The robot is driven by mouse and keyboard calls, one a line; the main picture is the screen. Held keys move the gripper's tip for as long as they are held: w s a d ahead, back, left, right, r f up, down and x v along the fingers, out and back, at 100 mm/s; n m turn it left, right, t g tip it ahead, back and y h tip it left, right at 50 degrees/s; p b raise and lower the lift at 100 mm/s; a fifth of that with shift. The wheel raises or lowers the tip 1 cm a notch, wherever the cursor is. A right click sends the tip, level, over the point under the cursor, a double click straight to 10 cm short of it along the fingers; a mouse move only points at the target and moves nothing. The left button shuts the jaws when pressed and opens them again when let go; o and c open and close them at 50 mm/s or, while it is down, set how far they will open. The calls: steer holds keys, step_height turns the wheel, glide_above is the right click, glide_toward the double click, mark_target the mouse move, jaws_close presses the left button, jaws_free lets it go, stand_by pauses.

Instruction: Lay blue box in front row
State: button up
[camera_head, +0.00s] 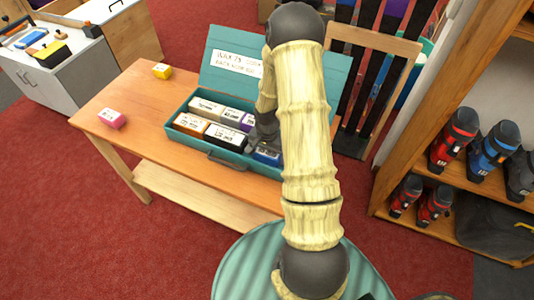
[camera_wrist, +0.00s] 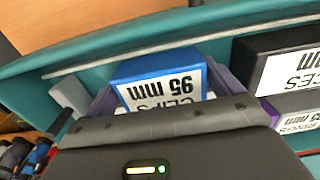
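The blue box (camera_head: 266,155) has a white label reading "CLIPS 95 mm". It is at the right end of the front row in the open teal case (camera_head: 186,140), to the right of a black-sided box (camera_head: 226,137). My gripper (camera_head: 262,135) reaches down over it, and my arm hides part of it. In the wrist view, the blue box (camera_wrist: 165,72) is between my two fingers (camera_wrist: 165,95), which lie close against its two sides. Whether its underside rests on the case floor is hidden.
An orange-sided box (camera_head: 190,124) and a back row of boxes (camera_head: 205,106) share the case. A pink box (camera_head: 112,118) and a yellow box (camera_head: 162,71) lie on the wooden bench (camera_head: 120,92). A boot shelf (camera_head: 460,178) stands at right.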

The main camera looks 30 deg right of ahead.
mark_target(267, 152)
steer(key=shift+o, duration=0.4)
steer(key=shift+r, duration=0.15)
steer(key=shift+r, duration=0.25)
step_height(267, 152, up, 17)
steer(key=b, duration=0.1)
steer(key=shift+f, duration=0.2)
steer(key=s+a+r+n+t, duration=0.2)
steer(key=s+a+r+n, duration=0.1)
steer(key=s+a+n, duration=0.7)
steer(key=s+a, duration=0.2)
steer(key=a, duration=0.1)
steer(key=shift+r+t, duration=0.15)
steer(key=shift+t, duration=0.15)
